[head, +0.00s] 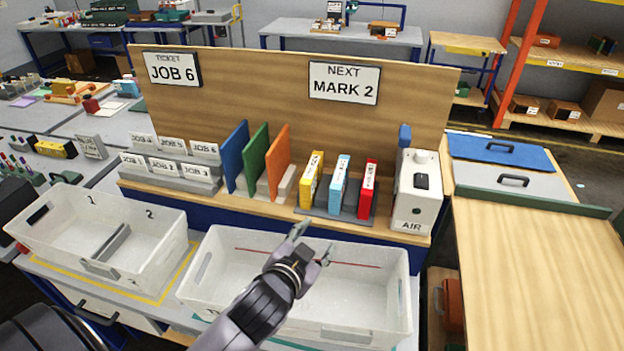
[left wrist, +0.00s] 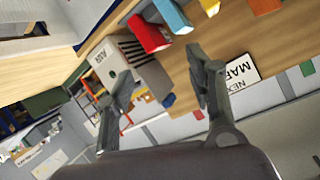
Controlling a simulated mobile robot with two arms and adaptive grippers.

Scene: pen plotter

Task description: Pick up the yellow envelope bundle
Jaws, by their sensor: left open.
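The yellow envelope bundle (head: 312,182) stands upright at the left end of a row on a dark grey rack (head: 336,213), beside a light blue bundle (head: 339,184) and a red bundle (head: 368,189). In the left wrist view a part of the yellow bundle (left wrist: 209,5) shows at the top edge. My left gripper (head: 314,243) is open and empty, over the large white bin in front of the rack and apart from the bundles. Its fingers (left wrist: 157,72) also show spread in the left wrist view. My right gripper is not in view.
The white bin (head: 375,328) lies below my left gripper. Blue, green and orange (head: 278,160) dividers stand left of the bundles. A white AIR box (head: 416,195) stands to their right. A wooden back panel (head: 240,90) rises behind. A divided white bin (head: 150,245) is at left.

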